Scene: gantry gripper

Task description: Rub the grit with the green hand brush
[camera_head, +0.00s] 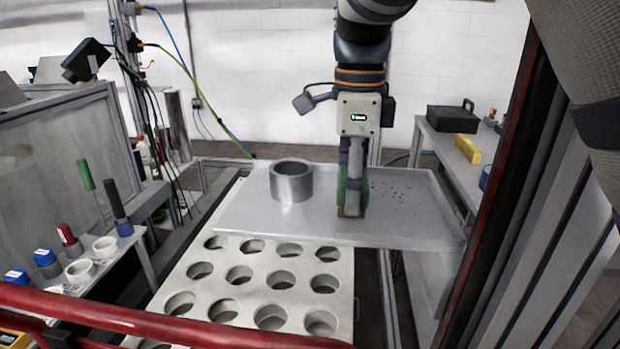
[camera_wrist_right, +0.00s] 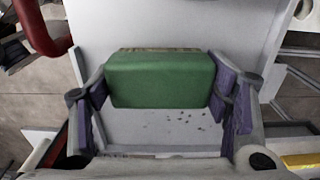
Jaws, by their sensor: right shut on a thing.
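The green hand brush (camera_head: 341,188) is upright in my right gripper (camera_head: 353,188), over the grey metal tray table (camera_head: 410,222). In the right wrist view the green brush (camera_wrist_right: 160,80) fills the space between the purple-padded fingers of the gripper (camera_wrist_right: 165,88), which are shut on it. Its tan bristle end points down close to the tray surface; I cannot tell whether it touches. The grit (camera_head: 393,190) is a patch of small dark specks on the tray, just right of the brush. The grit (camera_wrist_right: 190,120) also shows below the brush in the wrist view. My left gripper is not in view.
A grey metal ring (camera_head: 291,184) stands on the tray left of the brush. A white plate with round holes (camera_head: 260,262) lies in front. A red rail (camera_head: 170,325) crosses the foreground. A black case (camera_head: 452,119) and yellow block (camera_head: 468,149) sit on the right bench.

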